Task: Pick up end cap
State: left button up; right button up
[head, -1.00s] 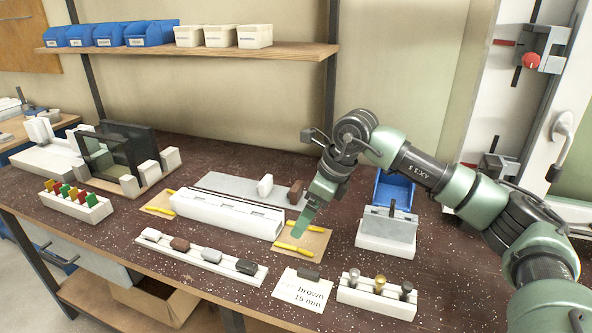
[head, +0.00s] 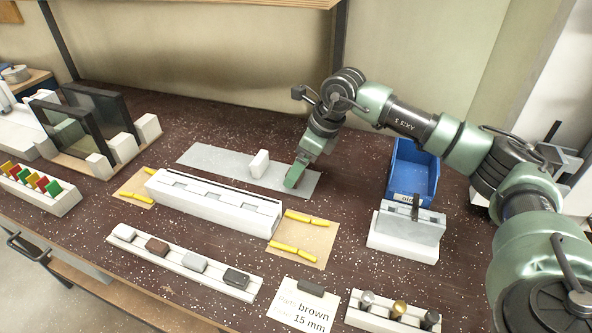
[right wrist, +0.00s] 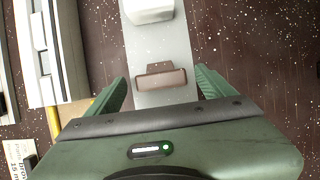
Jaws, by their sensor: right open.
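A brown end cap (right wrist: 160,80) lies on the grey strip plate (right wrist: 172,42) in the right wrist view. In the head view my right gripper hides it. A white end cap (head: 259,163) stands on the same plate (head: 205,157), to the left; it also shows at the top of the right wrist view (right wrist: 148,10). My right gripper (head: 295,175) is open and empty, above the plate's right end. In the right wrist view its fingers (right wrist: 164,88) are on either side of the brown cap, with gaps to it. My left gripper is out of view.
A long white profile block (head: 215,203) lies in front of the plate, with yellow strips at both ends. Several caps sit on a white rail (head: 140,252). A card (head: 303,305) reads "brown 15 mm". A blue bin (head: 413,172) stands right of the gripper.

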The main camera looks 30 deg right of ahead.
jog(key=shift+x, duration=1.2)
jog(key=c, duration=1.4)
jog(key=shift+r, duration=0.1)
